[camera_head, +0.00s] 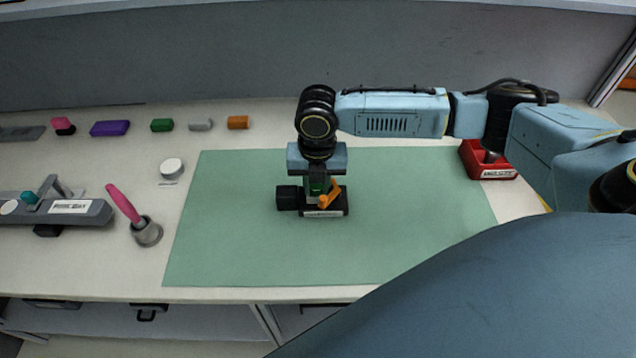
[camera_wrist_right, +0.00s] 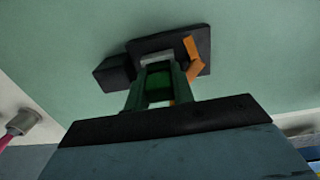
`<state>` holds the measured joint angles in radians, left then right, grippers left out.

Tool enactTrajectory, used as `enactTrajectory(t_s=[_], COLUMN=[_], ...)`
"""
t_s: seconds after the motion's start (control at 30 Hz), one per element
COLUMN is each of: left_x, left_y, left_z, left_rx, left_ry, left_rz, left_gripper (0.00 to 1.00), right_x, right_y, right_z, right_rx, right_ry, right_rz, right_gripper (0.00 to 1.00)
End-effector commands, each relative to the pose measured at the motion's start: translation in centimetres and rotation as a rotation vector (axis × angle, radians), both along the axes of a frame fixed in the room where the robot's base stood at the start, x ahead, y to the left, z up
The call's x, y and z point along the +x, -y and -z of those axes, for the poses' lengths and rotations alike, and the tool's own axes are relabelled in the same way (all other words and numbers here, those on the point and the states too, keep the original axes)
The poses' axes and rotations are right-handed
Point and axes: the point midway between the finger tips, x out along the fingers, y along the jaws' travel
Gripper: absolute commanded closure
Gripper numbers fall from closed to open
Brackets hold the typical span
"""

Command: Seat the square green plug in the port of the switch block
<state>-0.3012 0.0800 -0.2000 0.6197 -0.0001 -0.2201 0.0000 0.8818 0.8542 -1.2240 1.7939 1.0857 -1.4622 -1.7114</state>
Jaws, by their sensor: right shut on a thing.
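The switch block (camera_head: 290,198) is a black block with an orange lever (camera_head: 329,197) and a white label on its front. It sits on the green mat, and also shows in the wrist view (camera_wrist_right: 115,72). My right gripper (camera_head: 317,184) points down directly over the block. It is shut on the green plug (camera_wrist_right: 159,77), which shows between its fingers. The plug's lower end is at the top of the block; the port is hidden, so I cannot tell how deep the plug sits. My left gripper is not in view.
The green mat (camera_head: 230,240) is mostly clear around the block. A red bin (camera_head: 490,172) stands at its right. A pink-handled tool in a grey cup (camera_head: 147,233) and a grey fixture (camera_head: 85,211) are at the left. Several small coloured blocks line the back.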

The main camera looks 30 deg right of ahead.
Motion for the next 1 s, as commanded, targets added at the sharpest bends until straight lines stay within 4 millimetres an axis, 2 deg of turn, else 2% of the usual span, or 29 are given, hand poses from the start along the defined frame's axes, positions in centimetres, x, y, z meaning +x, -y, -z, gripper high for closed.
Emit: enactTrajectory(t_s=[0.03, 0.07, 0.1, 0.17, 0.77, 0.87, 1.0], left_x=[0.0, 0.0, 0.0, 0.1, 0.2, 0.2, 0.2], left_y=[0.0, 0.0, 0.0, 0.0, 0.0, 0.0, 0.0], left_z=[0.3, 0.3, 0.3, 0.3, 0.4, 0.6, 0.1], left_rx=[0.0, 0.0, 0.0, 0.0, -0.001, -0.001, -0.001], left_ry=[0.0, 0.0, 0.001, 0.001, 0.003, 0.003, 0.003], left_rz=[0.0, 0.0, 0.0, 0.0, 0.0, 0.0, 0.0], left_gripper=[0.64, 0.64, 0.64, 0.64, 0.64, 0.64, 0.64], right_x=[-1.1, -1.1, -1.1, -1.0, -1.0, -0.9, -1.0], right_y=[-0.1, -0.2, -0.2, -0.3, 0.0, 0.0, 0.0], right_z=[2.2, 2.2, 2.2, 2.2, 2.0, 1.2, -1.7], right_rx=[-0.003, -0.003, -0.003, -0.003, -0.007, -0.005, -0.006], right_ry=[-0.028, -0.028, -0.028, -0.028, -0.026, -0.024, -0.027], right_rz=[0.0, 0.0, -0.001, -0.002, -0.004, -0.004, -0.002], right_gripper=[0.97, 0.97, 0.75, 0.67, 0.67, 0.67, 0.67])
